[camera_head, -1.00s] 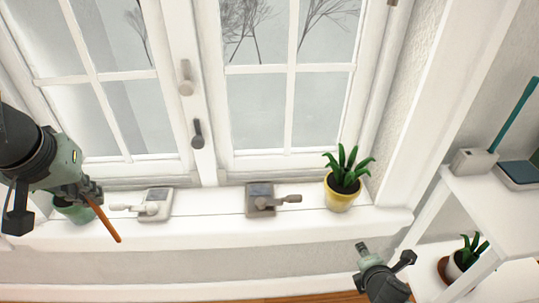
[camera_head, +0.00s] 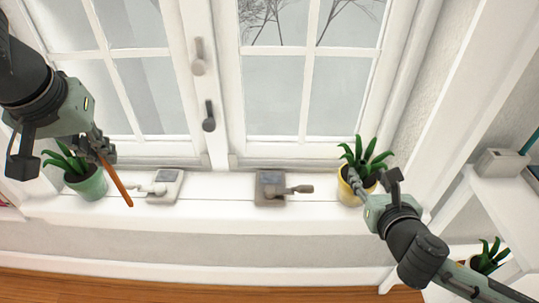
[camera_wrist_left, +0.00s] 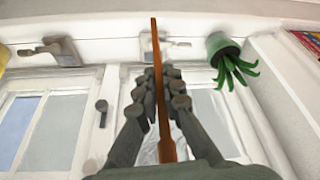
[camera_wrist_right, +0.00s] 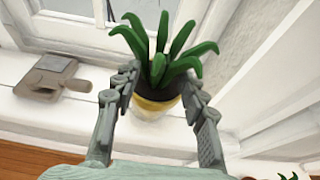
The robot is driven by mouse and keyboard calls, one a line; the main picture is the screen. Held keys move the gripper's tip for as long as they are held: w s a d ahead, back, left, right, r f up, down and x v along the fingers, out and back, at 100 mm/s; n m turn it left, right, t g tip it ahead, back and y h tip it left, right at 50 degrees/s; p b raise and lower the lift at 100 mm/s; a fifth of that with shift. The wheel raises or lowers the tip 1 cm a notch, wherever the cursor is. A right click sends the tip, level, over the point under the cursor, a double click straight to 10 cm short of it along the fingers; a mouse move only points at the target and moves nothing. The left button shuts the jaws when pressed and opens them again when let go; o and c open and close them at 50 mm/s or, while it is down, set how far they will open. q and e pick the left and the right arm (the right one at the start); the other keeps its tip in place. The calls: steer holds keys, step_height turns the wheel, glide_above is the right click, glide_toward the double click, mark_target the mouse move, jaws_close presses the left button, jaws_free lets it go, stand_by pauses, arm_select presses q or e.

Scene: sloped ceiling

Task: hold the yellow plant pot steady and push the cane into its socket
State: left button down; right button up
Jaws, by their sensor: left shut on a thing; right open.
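The yellow plant pot (camera_head: 347,190) stands upright on the right of the white windowsill, with a green spiky plant in it. My right gripper (camera_head: 355,185) is open at the pot; in the right wrist view its fingers stand on either side of the yellow pot (camera_wrist_right: 155,108), near its rim. I cannot tell whether they touch it. My left gripper (camera_head: 98,150) is shut on the orange-brown cane (camera_head: 118,183), which slants down to the right, over the sill's left part. The cane (camera_wrist_left: 162,100) also runs between the fingers in the left wrist view. The socket is not visible.
A green pot (camera_head: 92,185) with a plant stands at the sill's left end. Two window-latch-like devices, one pale (camera_head: 165,186) and one grey (camera_head: 270,190), lie on the sill between the pots. A white shelf (camera_head: 510,200) stands at the right.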

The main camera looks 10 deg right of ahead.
mark_target(362, 170)
steer(key=shift+x, duration=2.75)
steer(key=shift+c, duration=0.4)
steer(key=shift+a, duration=0.1)
jaws_close()
arm_select(q)
steer(key=w+d+r+m+h, duration=0.1)
steer(key=w+d+r, duration=0.15)
steer(key=d, duration=0.55)
steer(key=w+d+r+m, duration=0.15)
steer(key=w+d, duration=0.25)
steer(key=d, duration=0.4)
steer(key=w+d+r+m+h, duration=0.1)
steer(key=w+d+m, duration=0.15)
steer(key=d, duration=0.55)
steer(key=s+d+r+m, duration=0.1)
steer(key=s+d, duration=0.3)
steer(key=d, duration=0.9)
steer(key=s+d+r+m+g+h, duration=0.1)
steer(key=s+d+m, duration=0.1)
steer(key=d, duration=1.1)
steer(key=shift+s+m, duration=0.4)
steer(key=shift+s, duration=0.45)
